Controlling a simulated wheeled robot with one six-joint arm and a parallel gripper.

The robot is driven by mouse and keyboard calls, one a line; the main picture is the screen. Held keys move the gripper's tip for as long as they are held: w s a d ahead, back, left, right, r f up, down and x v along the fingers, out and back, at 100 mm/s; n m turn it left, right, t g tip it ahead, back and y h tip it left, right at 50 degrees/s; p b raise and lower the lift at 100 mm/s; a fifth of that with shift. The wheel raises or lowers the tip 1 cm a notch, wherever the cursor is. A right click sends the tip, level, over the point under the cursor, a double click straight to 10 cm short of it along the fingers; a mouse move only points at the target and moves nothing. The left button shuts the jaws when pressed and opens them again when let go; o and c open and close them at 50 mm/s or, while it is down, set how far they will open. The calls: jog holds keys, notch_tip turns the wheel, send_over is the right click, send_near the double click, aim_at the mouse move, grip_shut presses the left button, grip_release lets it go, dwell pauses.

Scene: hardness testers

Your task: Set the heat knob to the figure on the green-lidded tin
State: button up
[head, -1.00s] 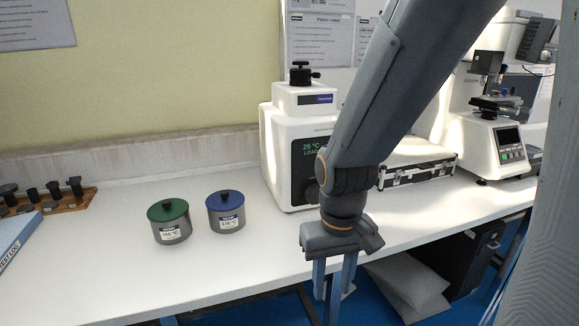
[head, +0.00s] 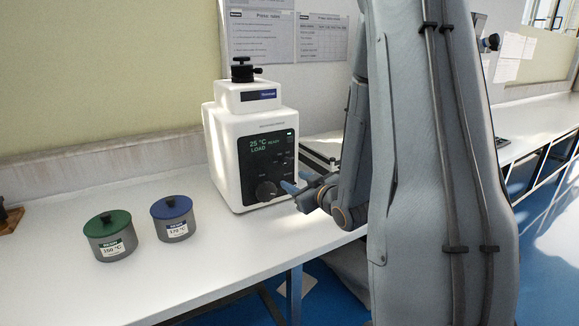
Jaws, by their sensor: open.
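The green-lidded tin (head: 110,240) stands on the white bench at the left, with a label that seems to read 150 °C. The white press machine (head: 228,150) stands to its right. Its dark panel shows "25 °C READY" and "LOAD". A round dark knob (head: 266,191) sits low on the panel, and a smaller knob (head: 281,159) sits above and right of it. The heat knob's scale is too small to read. My gripper (head: 292,188) is open and empty, pointing left just to the right of the large knob. I cannot tell whether it touches the panel.
A blue-lidded tin (head: 174,222), labelled 170 °C, stands between the green-lidded tin and the machine. A case (head: 322,147) lies behind my arm at the machine's right. The white bench (head: 215,255) is clear in front of the machine.

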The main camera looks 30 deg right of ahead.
aim_at(287, 162)
jog(key=w, duration=0.2)
jog(key=w+d+r+t, duration=0.1)
jog(key=w, duration=0.1)
jog(key=w+r+t+p, duration=0.1)
jog(key=w, duration=0.2)
jog(key=shift+d+r+y, duration=0.2)
jog(key=shift+r+y, duration=0.05)
jog(key=shift+y, duration=0.05)
grip_shut()
